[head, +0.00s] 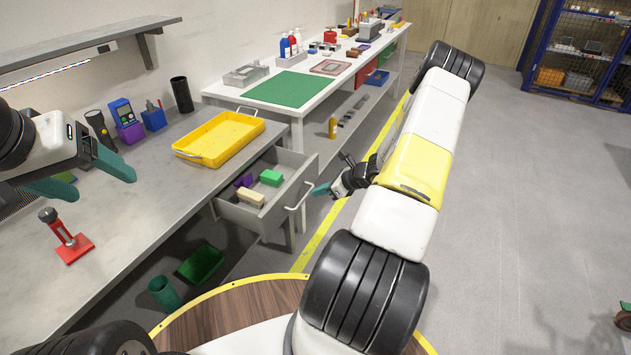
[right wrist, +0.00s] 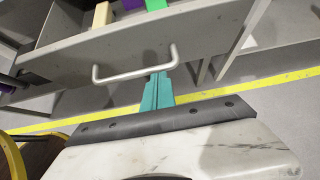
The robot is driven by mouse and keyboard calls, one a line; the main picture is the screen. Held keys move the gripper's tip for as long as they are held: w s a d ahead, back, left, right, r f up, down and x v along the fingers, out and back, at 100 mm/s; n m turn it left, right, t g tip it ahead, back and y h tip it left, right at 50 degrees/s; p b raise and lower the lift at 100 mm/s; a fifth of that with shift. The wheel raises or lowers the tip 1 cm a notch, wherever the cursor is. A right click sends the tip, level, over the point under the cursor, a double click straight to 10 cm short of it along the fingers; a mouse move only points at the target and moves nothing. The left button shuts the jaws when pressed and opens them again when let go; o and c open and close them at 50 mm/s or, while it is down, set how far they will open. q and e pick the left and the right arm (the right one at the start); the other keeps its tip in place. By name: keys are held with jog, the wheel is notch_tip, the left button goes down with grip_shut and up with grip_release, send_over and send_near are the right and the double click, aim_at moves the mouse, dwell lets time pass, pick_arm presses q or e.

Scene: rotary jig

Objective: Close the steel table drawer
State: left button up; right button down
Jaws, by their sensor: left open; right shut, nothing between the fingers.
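The steel table drawer (head: 254,214) is pulled out from under the steel table (head: 150,190). It holds a green block (head: 271,177), a beige block (head: 250,197) and a purple piece (head: 244,181). Its bar handle (head: 300,196) is on the front panel and also shows in the right wrist view (right wrist: 136,75). My right gripper (head: 320,190) is shut and empty, just in front of the drawer front near the handle. In the right wrist view its teal fingertips (right wrist: 158,82) reach the handle's right end; I cannot tell if they touch. My left gripper (head: 95,182) is open and empty above the table's left part.
A yellow tray (head: 222,157) sits on the table above the drawer. A red stand (head: 74,249) stands near the left gripper. A green bin (head: 201,264) and a green cup (head: 164,293) are below the table.

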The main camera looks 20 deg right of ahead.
aim_at(267, 177)
jog(key=w+a, duration=0.8)
jog(key=w, duration=0.1)
jog(key=w+a, duration=0.3)
jog(key=w, duration=0.2)
jog(key=shift+a, duration=0.4)
jog(key=shift+w+a, duration=0.2)
jog(key=shift+w+a+r, duration=0.1)
jog(key=shift+a+r, duration=0.05)
